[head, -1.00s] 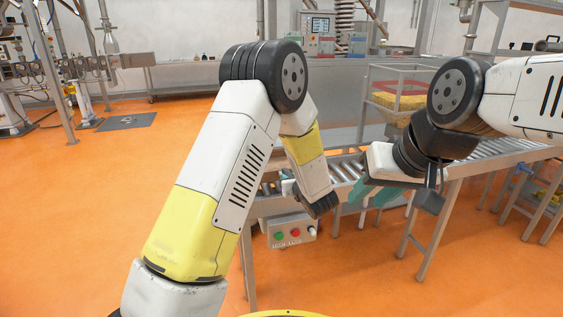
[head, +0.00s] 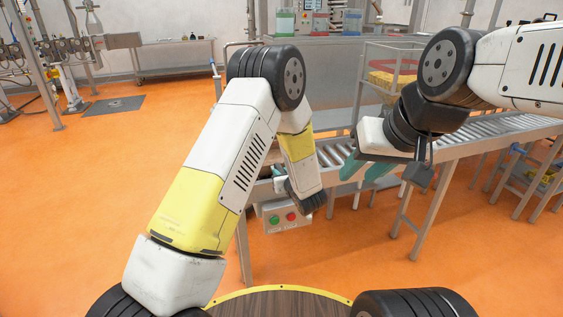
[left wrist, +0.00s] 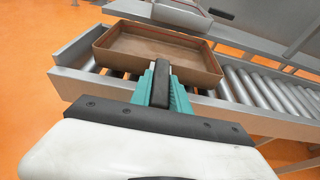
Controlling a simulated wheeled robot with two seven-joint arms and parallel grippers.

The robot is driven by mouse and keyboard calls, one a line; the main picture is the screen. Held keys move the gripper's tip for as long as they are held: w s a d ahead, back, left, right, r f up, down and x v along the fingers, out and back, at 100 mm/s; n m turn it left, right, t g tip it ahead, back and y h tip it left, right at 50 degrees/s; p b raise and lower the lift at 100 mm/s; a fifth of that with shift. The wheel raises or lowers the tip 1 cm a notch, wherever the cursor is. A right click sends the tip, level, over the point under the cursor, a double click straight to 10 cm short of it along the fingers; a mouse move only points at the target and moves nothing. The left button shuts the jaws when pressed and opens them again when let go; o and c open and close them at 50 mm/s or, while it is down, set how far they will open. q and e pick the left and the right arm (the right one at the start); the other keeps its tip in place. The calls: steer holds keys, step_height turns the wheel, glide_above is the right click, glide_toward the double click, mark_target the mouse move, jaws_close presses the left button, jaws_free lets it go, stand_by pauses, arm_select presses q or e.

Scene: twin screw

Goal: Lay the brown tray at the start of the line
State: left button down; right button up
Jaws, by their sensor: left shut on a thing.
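The brown tray (left wrist: 158,50) is a shallow, empty rectangular box in the left wrist view. My left gripper (left wrist: 161,82) is shut on its near wall. The tray is over the left end of the roller conveyor (left wrist: 245,88), its near edge by the near side rail. I cannot tell whether its bottom touches the rollers. In the head view my left gripper (head: 281,184) is mostly hidden behind my own arm. My right gripper (head: 366,170) is in front of the conveyor, its teal fingers apart and empty.
A control box (head: 287,216) with green and red buttons hangs on the conveyor's near side. A rack with a yellow load (head: 388,80) stands behind the conveyor. A lower shelf unit (head: 535,180) is at the right. The orange floor at left is open.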

arm_select(q)
steer(key=shift+f, duration=0.65)
stand_by(0.8)
steer(key=c, duration=1.2)
jaws_free()
steer(key=shift+o, duration=0.2)
steer(key=shift+f, duration=0.1)
steer(key=v, duration=0.8)
